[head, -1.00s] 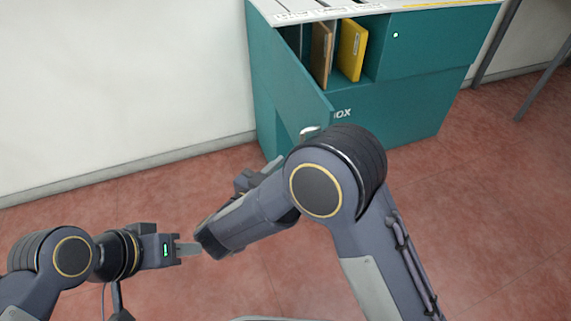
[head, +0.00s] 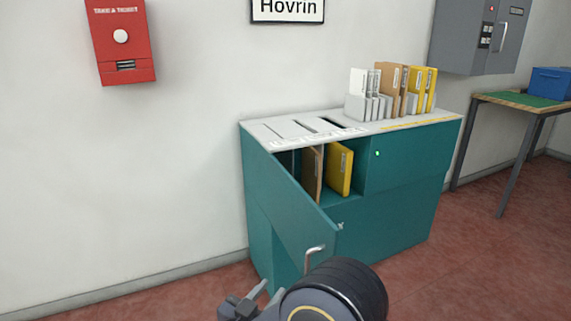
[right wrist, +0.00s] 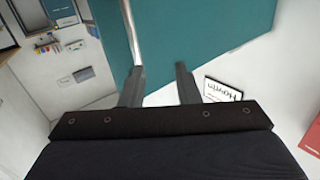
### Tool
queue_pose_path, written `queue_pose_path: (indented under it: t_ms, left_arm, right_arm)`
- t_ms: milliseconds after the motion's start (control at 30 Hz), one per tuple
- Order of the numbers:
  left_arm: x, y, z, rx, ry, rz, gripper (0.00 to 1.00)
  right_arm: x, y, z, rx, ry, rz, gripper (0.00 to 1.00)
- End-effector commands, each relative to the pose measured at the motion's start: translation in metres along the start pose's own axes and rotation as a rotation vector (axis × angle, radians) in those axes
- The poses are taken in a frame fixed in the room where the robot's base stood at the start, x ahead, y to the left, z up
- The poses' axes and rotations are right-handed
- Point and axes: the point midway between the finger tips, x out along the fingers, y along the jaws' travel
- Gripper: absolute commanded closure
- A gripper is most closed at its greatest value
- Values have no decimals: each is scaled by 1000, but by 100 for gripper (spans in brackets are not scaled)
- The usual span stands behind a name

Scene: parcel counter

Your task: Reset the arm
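My right gripper (head: 258,295) shows low in the head view, partly cut off and partly behind my own arm. In the right wrist view its two fingers (right wrist: 158,88) stand apart with nothing clasped between them. The teal cabinet (head: 400,190) has its left door (head: 290,210) swung open. The door's silver handle (head: 314,252) is up and right of the gripper in the head view. In the right wrist view the handle (right wrist: 131,35) runs close to the left finger; I cannot tell whether they touch. My left gripper is out of view.
Brown (head: 312,172) and yellow (head: 340,168) folders stand inside the cabinet. Several parcels or folders (head: 392,92) stand on its top. A red wall box (head: 121,40) hangs at left. A table (head: 520,103) stands at right. Floor (head: 425,275) right of the cabinet is clear.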

Motion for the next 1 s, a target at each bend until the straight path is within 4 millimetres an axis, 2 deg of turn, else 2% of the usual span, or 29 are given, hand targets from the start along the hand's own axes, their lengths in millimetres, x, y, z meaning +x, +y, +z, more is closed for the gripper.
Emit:
queue_pose_path:
  t_ms: [267,467,567,667,767,900,967,1000]
  left_arm:
    - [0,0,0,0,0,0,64]
    - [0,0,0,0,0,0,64]
    - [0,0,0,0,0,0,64]
    - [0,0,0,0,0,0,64]
    - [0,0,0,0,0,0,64]
    - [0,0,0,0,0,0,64]
    - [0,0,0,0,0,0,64]
    - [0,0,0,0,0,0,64]
  right_arm:
    - [31,-5,-21,114,-87,-100,71]
    - [62,-5,-50,239,-182,-236,71]
    - [77,1,-72,308,-239,-328,71]
    - [90,16,-97,374,-309,-447,71]
    - [91,44,-122,413,-395,-583,71]
    - [74,92,-136,394,-517,-722,71]
    - [62,116,-136,369,-572,-760,71]
    - [52,134,-134,345,-613,-780,71]
